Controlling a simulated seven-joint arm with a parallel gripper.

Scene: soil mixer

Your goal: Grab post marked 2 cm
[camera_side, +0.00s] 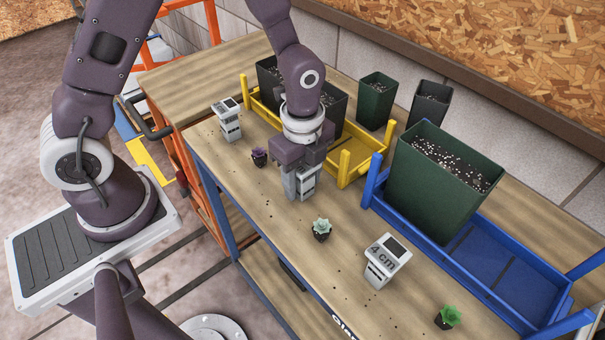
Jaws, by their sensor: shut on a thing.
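My gripper (300,188) points down at the middle of the workbench, shut on a small light grey post (308,183). The gripper covers the top of this post, so its marking is hidden. A second grey post (228,124) stands to the left, with a dark patch on its top and a label too small to read. A third post (379,270), at the right front, is marked "4 cm" and stands clear of the gripper. I cannot tell whether the held post touches the bench.
Behind my gripper is a yellow tray (352,172) with dark pots. A blue tray (497,262) at right holds a large green soil pot (437,185). Small plants stand along the front: purple (259,156), pale green (321,228), bright green (448,316). Bare wood (275,205) lies between them.

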